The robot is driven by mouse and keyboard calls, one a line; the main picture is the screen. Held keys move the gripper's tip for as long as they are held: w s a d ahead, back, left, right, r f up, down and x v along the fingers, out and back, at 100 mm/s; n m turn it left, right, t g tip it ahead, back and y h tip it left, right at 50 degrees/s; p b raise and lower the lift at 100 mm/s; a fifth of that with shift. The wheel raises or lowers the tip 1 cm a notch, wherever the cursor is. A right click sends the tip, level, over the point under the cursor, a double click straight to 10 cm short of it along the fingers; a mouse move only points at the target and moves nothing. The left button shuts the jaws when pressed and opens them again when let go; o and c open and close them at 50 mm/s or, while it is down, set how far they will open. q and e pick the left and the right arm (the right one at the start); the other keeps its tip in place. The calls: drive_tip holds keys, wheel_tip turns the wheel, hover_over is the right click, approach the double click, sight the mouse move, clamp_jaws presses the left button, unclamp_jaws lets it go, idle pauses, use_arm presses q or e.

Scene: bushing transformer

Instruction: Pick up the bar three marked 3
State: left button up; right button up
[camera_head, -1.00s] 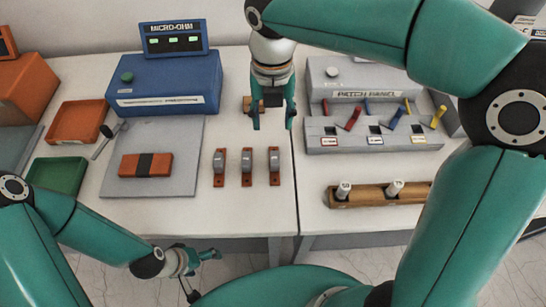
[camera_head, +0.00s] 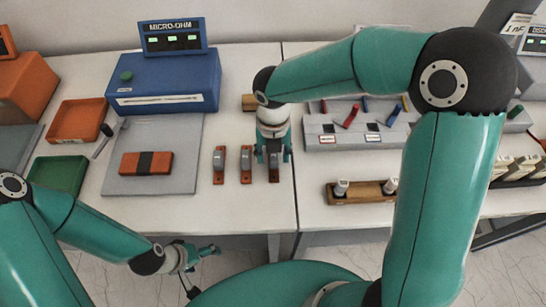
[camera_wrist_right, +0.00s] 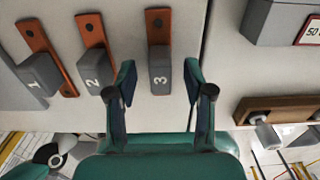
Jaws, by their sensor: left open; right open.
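Bar three, a brown strip with a grey block marked 3 (camera_wrist_right: 161,77), lies on the white bench. In the head view its lower end (camera_head: 274,177) shows below my right gripper (camera_head: 273,157), which hides the rest. In the right wrist view my right gripper (camera_wrist_right: 158,84) is open, with one finger on each side of the grey block. Gaps show between block and fingers; contact at depth cannot be told. Bar two (camera_wrist_right: 94,72) and bar one (camera_wrist_right: 42,70) lie to its left. My left gripper (camera_head: 202,268) is open and empty below the bench's front edge.
A grey plate with an orange-brown block (camera_head: 146,163) lies to the left, below the blue micro-ohm meter (camera_head: 165,85). A grey patch panel (camera_head: 330,135) and a wooden rack (camera_head: 355,198) stand to the right. A bench seam runs just right of bar three.

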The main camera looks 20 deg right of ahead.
drive_tip(key=shift+f, duration=0.4)
clamp_jaws()
drive_tip(key=shift+r, duration=0.15)
